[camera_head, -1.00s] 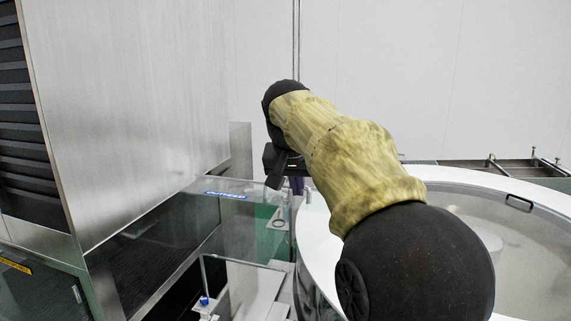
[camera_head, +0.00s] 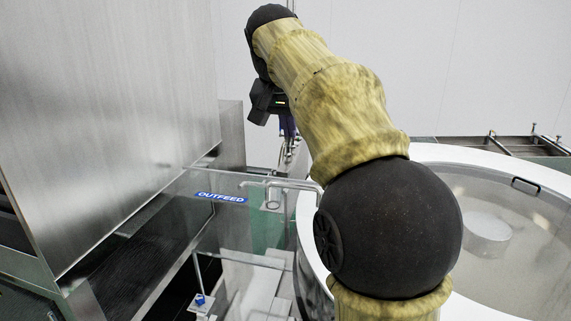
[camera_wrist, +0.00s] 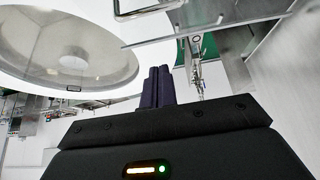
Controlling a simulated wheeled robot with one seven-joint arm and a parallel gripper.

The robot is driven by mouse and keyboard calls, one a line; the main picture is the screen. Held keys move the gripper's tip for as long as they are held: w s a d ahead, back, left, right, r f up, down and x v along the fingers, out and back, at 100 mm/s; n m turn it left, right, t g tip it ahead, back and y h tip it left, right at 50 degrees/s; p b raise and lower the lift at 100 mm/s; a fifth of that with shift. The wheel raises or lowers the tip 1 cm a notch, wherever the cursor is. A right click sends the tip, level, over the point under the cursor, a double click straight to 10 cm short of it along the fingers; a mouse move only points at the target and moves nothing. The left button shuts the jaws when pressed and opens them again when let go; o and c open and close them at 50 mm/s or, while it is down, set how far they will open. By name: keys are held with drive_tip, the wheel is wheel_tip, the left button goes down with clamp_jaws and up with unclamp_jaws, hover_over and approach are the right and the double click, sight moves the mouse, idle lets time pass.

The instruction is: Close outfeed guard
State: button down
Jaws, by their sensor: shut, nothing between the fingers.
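The outfeed guard (camera_head: 225,215) is a clear panel with a blue OUTFEED label (camera_head: 222,198), left of my arm in the head view. A bent metal handle (camera_head: 285,184) stands at its top right. In the wrist view the handle (camera_wrist: 148,12) is at the top edge, above and apart from my fingertips. My gripper (camera_head: 288,130) hangs beyond the handle in the head view, partly hidden by my arm. Its dark purple fingers (camera_wrist: 159,70) are together and empty. I cannot tell exactly how far the panel is swung.
A tall steel housing (camera_head: 110,110) stands at the left. A round white-rimmed bowl (camera_head: 500,167) fills the right, close to my arm. A steel frame (camera_head: 510,145) lies behind it. The white back wall (camera_head: 480,60) is plain.

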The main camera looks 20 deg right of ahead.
drive_tip(key=f+p, duration=0.1)
drive_tip(key=f, duration=0.2)
drive_tip(key=w+d+f+p, duration=0.1)
drive_tip(key=f, duration=0.3)
drive_tip(key=f+p, duration=0.2)
drive_tip(key=f, duration=0.1)
drive_tip(key=shift+w+d+f, duration=0.2)
drive_tip(key=shift+w+f, duration=0.1)
drive_tip(key=shift+f, duration=0.05)
drive_tip(key=shift+d+f, duration=0.1)
drive_tip(key=shift+f, duration=0.15)
drive_tip(key=shift+f+b, duration=0.1)
drive_tip(key=shift+b, duration=0.25)
